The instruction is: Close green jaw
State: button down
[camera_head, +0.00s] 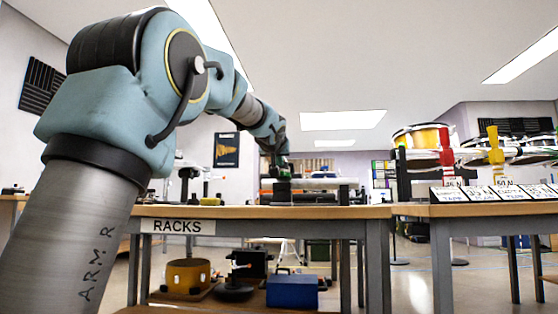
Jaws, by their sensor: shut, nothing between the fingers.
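My arm reaches from the left foreground over the workbench, and my gripper (280,155) is at its far end, small and dark. By its look it is shut and empty. A small green part (283,171) is right below the gripper, low over the bench-top equipment; it may be the green jaw. I cannot tell whether the gripper touches it, or how far open the jaw is. A dark and white rack-like fixture (325,184) stands on the bench around and to the right of that spot. Its details are too small to make out.
The workbench (265,211) bears a "RACKS" label. A blue box (292,291) and a yellow drum (188,275) sit on its lower shelf. A second bench (490,210) at right holds red and yellow clamps and label cards. A stand is left of the gripper.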

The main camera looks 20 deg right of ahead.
jog(key=s+a+f+b, duration=0.1)
jog(key=s+a+b, duration=0.3)
jog(key=s, duration=0.4)
jog(key=shift+s+f, duration=0.2)
jog(key=shift+s, duration=0.15)
